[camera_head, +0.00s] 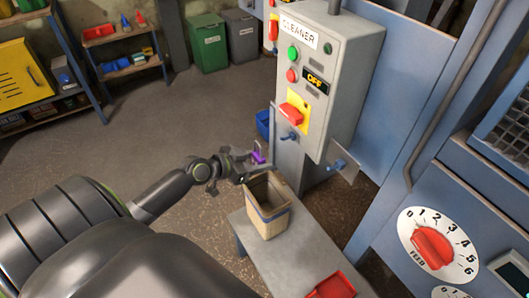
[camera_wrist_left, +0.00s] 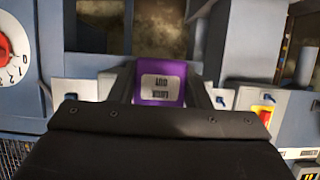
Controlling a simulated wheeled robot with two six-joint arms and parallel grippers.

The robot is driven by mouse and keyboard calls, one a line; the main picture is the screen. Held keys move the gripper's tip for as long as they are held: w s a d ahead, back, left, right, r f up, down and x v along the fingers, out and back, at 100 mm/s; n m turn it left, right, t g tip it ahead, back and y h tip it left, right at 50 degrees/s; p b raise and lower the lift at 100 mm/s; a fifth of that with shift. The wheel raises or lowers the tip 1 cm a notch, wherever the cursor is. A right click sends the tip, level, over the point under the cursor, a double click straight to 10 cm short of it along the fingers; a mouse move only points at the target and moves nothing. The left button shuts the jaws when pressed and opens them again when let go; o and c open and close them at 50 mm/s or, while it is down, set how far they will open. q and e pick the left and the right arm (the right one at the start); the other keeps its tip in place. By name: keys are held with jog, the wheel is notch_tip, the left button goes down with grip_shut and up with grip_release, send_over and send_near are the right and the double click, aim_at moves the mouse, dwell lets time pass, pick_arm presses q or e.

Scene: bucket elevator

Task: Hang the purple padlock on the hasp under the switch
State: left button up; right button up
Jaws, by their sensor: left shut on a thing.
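The purple padlock (camera_head: 258,157) is held in my left gripper (camera_head: 251,167), just left of the grey CLEANER cabinet (camera_head: 340,75). In the left wrist view the purple padlock (camera_wrist_left: 162,77) sits between the two fingers, with a printed white label facing the camera. The red switch (camera_head: 291,113) on its yellow plate points sideways below an OFF sign. A small blue hasp (camera_head: 289,136) is under it, apart from the padlock and slightly above and right of it. The padlock's shackle is hard to make out. My right gripper is not in view.
A tan bin (camera_head: 269,226) stands on a grey bench (camera_head: 301,259) right below my left gripper, with a red tray (camera_head: 333,287) in front. Another blue fitting (camera_head: 338,164) juts from the cabinet's lower right. A FEED dial (camera_head: 432,247) is at right. Floor at left is open.

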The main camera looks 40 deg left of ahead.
pick_arm(q)
jog(key=w, duration=0.1)
jog(key=w+d, duration=0.1)
jog(key=w, duration=0.1)
jog(key=w+d, duration=0.1)
jog(key=w, duration=0.1)
jog(key=shift+w+d+p, duration=0.1)
jog(key=shift+p, duration=0.25)
dwell(0.4)
jog(key=shift+w+d, duration=0.1)
dwell(0.4)
jog(key=shift+w+d+b, duration=0.35)
jog(key=shift+w, duration=0.45)
jog(key=shift+w+d+b, duration=0.3)
jog(key=shift+w, duration=0.45)
jog(key=shift+f+b, duration=0.8)
jog(key=shift+b, duration=0.05)
jog(key=o, duration=1.1)
